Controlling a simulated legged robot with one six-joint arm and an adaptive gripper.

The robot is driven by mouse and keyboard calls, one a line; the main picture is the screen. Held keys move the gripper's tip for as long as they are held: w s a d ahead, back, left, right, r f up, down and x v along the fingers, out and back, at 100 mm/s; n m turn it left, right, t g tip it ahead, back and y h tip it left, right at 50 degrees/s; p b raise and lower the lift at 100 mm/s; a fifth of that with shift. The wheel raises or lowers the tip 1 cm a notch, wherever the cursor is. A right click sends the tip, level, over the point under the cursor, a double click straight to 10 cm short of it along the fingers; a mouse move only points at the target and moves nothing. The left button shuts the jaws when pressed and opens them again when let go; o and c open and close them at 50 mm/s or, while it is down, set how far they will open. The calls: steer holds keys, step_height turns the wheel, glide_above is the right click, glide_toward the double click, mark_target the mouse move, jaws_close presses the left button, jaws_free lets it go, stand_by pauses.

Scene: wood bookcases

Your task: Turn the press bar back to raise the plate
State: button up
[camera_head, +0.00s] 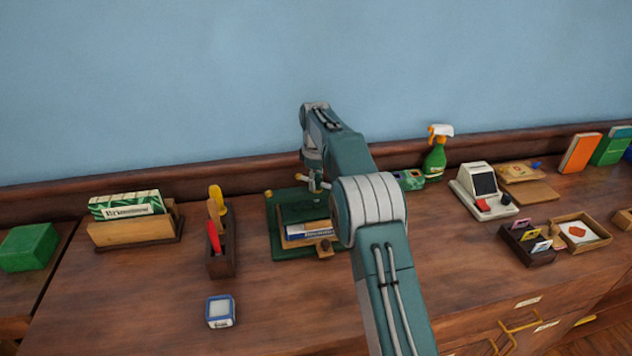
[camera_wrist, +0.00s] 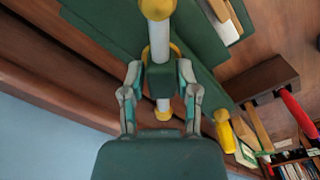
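The green book press (camera_head: 283,212) stands on the wooden cabinet top near the wall, partly hidden behind my arm. A book (camera_head: 305,236) lies in it, low at the front. Its press bar (camera_wrist: 160,35), pale with yellow knobs, runs up the middle of the wrist view; a bit of it shows in the head view (camera_head: 320,184). My gripper (camera_wrist: 160,70) is over the press, its fingers apart on either side of the bar's green hub (camera_wrist: 160,78). I see gaps between fingertips and hub. The plate's height is hard to tell.
A tool holder (camera_head: 221,262) and a card rack (camera_head: 135,232) stand left of the press. A small blue-white box (camera_head: 220,311) lies in front. A green spray bottle (camera_head: 435,158) and a card terminal (camera_head: 483,192) are to the right. The wall (camera_head: 180,80) is close behind.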

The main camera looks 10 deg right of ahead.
steer(key=shift+o, duration=0.3)
steer(key=shift+r, duration=0.1)
step_height(320, 180, up, 6)
steer(key=shift+r, duration=0.6)
